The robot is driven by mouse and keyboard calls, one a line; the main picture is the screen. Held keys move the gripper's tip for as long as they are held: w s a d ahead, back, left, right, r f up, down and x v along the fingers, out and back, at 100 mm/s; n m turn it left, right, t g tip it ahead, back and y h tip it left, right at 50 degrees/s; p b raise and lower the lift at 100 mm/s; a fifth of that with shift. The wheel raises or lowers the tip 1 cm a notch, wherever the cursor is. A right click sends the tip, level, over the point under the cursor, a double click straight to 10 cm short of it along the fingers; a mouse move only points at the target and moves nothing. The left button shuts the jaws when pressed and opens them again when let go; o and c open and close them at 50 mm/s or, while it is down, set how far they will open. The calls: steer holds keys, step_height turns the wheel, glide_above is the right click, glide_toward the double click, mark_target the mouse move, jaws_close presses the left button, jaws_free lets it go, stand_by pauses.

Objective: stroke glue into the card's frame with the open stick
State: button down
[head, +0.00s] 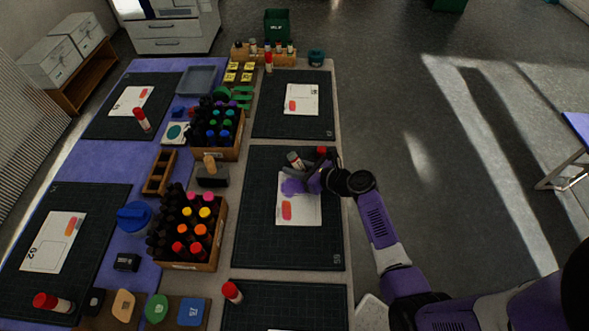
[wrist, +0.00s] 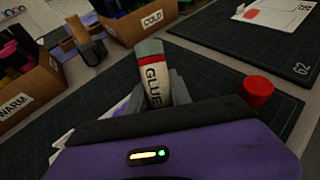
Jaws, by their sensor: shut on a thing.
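My gripper (head: 312,182) is shut on the glue stick (head: 295,160), above the upper part of the white card (head: 305,212) on the near right mat. The wrist view shows the stick (wrist: 153,80) tilted between the fingers, with a white GLUE label, a red band and a grey-green end pointing up and away. Its other end is hidden behind the gripper. A red-orange shape (head: 287,211) shows on the card's left side. The frame's outline is too small to make out. A red cap (head: 321,151) stands apart on the mat, also in the wrist view (wrist: 257,91).
Two boxes of bottles, WARM (head: 214,242) and COLD (head: 228,152), stand left of the mat (head: 330,250). A wooden-handled tool (head: 212,178) lies between them. The mat's lower part is clear.

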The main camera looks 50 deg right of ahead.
mark_target(274, 172)
steer(key=shift+w+d, duration=0.2)
steer(key=shift+w, duration=0.1)
steer(key=shift+w+a, duration=0.1)
steer(key=shift+w+a, duration=0.35)
steer(key=shift+w, duration=0.1)
steer(key=shift+w+a+f+p, duration=0.15)
steer(key=shift+w+a+p, duration=0.25)
steer(key=shift+w+a, duration=0.25)
steer(key=shift+w+a+p, duration=0.5)
steer(key=shift+w+a, duration=0.5)
steer(key=shift+w, duration=0.15)
steer(key=shift+r, duration=0.2)
